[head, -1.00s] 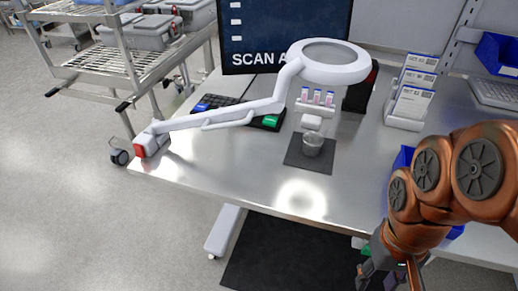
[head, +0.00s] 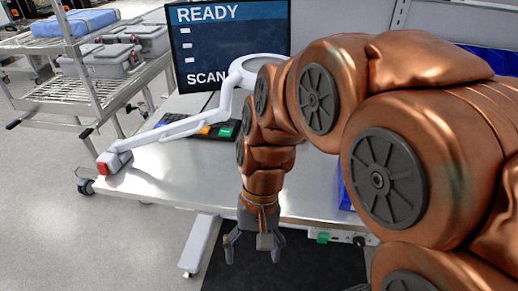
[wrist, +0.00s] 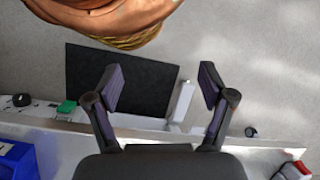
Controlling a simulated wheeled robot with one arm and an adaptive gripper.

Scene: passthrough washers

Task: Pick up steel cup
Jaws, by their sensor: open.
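The steel cup does not show in either view now; my arm covers the middle of the table in the head view. A second ago it stood upright on a small dark mat beneath the magnifier lamp. My gripper (head: 253,252) hangs in front of the table's front edge, fingers downward, open and empty.
The steel table (head: 150,178) has bare room at its left front. A white lamp arm (head: 170,130) crosses it above a keyboard (head: 180,131). A monitor (head: 225,45) stands behind. A blue bin (head: 345,192) is right of my arm. A wire cart (head: 85,90) stands at left.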

